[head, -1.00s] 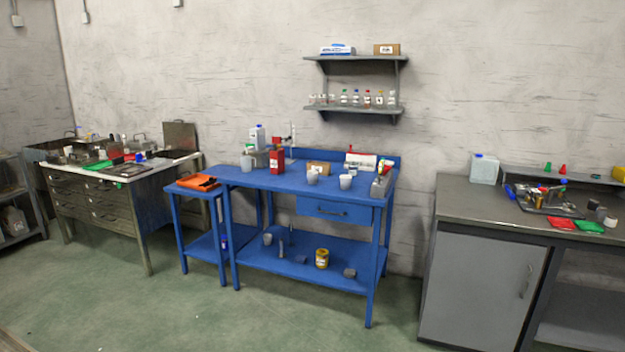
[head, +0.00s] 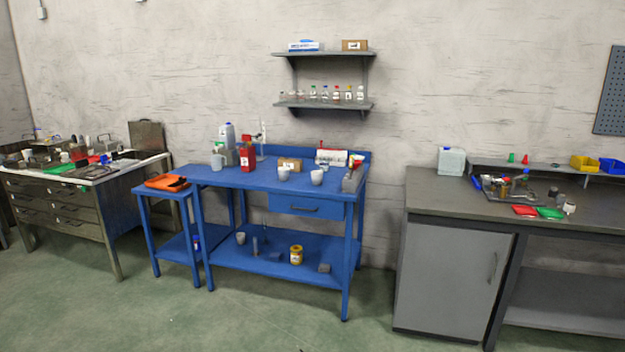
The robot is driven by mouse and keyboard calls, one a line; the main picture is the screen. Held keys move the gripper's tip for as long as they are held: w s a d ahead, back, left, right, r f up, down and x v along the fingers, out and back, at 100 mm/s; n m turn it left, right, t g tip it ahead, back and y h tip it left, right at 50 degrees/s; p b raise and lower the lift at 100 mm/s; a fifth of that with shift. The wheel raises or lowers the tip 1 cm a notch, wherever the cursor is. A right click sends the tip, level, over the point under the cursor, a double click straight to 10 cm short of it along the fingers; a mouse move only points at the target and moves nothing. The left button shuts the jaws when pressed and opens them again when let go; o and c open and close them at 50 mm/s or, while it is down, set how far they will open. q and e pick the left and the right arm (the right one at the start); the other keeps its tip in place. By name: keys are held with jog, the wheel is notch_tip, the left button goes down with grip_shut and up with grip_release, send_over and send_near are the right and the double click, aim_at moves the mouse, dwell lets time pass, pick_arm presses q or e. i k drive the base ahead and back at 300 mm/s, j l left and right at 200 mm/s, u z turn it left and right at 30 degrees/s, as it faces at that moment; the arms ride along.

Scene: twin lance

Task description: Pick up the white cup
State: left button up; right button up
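Two small white cups stand upright on the blue workbench (head: 235,179). One cup (head: 283,174) is near the middle of the top. The other cup (head: 317,177) is a little to its right, above the drawer. A third whitish cup (head: 240,238) sits on the bench's lower shelf at the left. I cannot tell from the picture which of them is the task's white cup. Neither of my grippers shows in the head view, and the bench is some distance ahead.
On the bench are a red container (head: 247,158), a cardboard box (head: 290,164) and a white jug (head: 227,136). A grey cabinet (head: 452,280) stands to the right, a metal drawer unit (head: 62,210) to the left. The green floor (head: 240,320) in front is clear.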

aim_at(317, 178)
jog(key=i+j+z, duration=0.1)
jog(key=i, duration=0.35)
jog(key=i+j+z, duration=0.1)
jog(key=i+j, duration=0.15)
jog(key=i, duration=0.2)
jog(key=i+j+z, duration=0.1)
jog(key=i+j, duration=0.15)
jog(key=i, duration=0.2)
jog(key=i+j+z, duration=0.1)
jog(key=i+j, duration=0.15)
jog(key=i, duration=0.2)
